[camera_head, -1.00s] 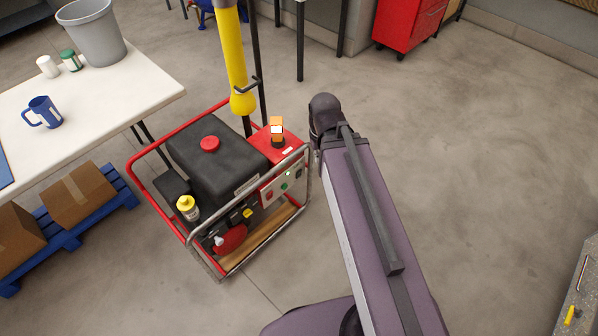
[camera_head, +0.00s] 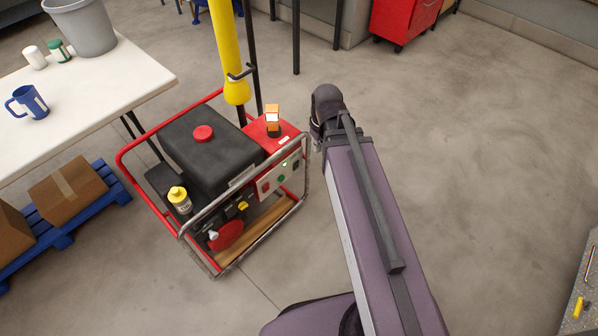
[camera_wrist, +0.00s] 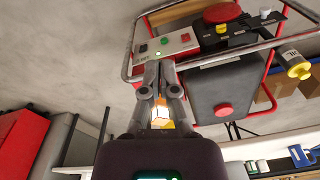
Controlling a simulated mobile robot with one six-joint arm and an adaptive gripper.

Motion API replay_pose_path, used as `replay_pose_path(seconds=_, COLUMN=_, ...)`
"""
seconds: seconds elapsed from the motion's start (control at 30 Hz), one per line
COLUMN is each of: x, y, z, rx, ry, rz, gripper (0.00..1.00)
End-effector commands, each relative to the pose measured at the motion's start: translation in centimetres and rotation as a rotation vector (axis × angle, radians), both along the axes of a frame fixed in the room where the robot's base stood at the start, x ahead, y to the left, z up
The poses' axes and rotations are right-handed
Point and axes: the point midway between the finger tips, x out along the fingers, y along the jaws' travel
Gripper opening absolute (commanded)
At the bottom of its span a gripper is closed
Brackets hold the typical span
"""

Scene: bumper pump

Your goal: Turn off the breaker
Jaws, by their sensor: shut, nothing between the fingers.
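The red-framed generator (camera_head: 207,268) stands on the floor left of my arm, with a pale control panel (camera_head: 272,187) on its near right side. Which of these is the breaker I cannot tell. My gripper (camera_wrist: 159,67) is shut and empty, its tips in front of the panel's lower edge in the picture. Contact cannot be told. In the head view my arm hides the gripper.
An orange device (camera_head: 273,117) stands on the generator's red top, near my fingers in the wrist view. The generator's tube frame (camera_head: 304,160) borders the panel. A yellow post (camera_head: 229,55) and white table (camera_head: 120,85) stand behind and left.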

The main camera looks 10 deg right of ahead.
Motion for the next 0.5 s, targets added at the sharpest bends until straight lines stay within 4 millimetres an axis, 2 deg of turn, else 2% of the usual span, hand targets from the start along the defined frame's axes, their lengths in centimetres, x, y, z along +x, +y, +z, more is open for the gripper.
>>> replay_pose_path(seconds=0.03, x=0.8, y=-0.1, z=-2.1, rx=0.004, ry=-0.009, rz=0.048, gripper=0.0)
replay_pose_path(seconds=0.5, x=5.7, y=-0.7, z=-11.0, rx=0.019, ry=-0.12, rz=0.531, gripper=0.0)
